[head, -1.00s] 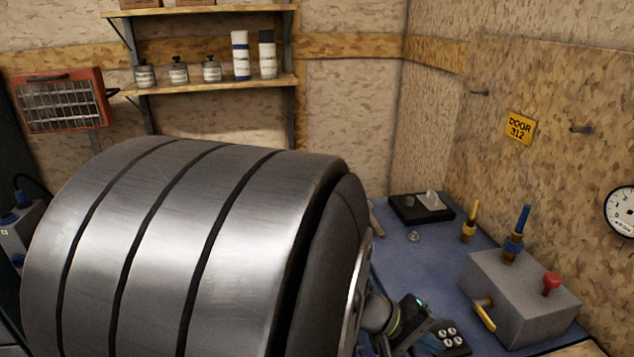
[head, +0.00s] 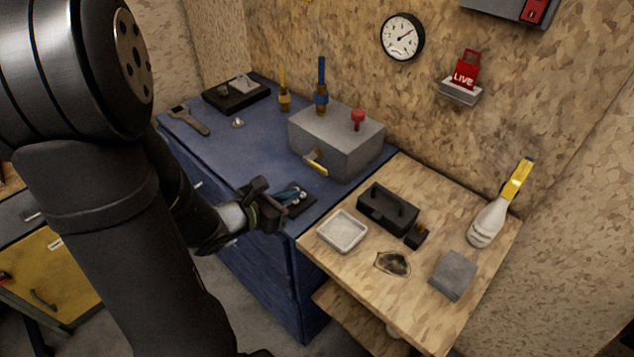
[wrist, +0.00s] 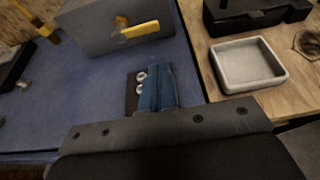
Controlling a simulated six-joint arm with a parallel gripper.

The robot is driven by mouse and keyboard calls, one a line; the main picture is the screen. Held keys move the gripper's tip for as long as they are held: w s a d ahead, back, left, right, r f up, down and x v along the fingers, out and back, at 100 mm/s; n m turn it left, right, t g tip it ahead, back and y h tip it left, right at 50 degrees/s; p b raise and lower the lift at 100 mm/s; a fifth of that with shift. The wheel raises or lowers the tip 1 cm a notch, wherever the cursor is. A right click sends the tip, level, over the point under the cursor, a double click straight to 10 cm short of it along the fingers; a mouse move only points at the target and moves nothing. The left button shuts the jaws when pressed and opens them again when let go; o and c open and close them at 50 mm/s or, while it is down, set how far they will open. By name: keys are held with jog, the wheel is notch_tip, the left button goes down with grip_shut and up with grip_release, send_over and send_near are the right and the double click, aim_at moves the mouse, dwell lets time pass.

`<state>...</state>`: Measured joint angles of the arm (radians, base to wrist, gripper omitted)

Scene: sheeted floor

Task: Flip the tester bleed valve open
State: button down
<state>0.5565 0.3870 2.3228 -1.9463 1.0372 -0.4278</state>
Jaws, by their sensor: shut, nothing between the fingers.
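The tester is a grey box (head: 337,140) on the blue bench top, with a red knob (head: 358,116) on top and a blue upright handle (head: 321,85) at its back left. A short yellow lever (head: 315,160) is on its front face. In the wrist view the lever (wrist: 141,30) lies nearly level, sloping slightly, on a brass fitting. I cannot tell from labels which part is the bleed valve. My gripper (head: 296,192) is shut and empty, apart from the box and in front of it. Its blue fingers (wrist: 157,84) point toward the box.
A dark block with silver round pieces (wrist: 140,82) is beside my fingers, partly hidden. A yellow-handled valve (head: 284,88) stands behind left. A white tray (head: 342,231) and black case (head: 388,208) occupy the wooden table at right. A wrench (head: 188,120) lies at left; bench there is mostly clear.

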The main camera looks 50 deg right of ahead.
jog(key=x, duration=1)
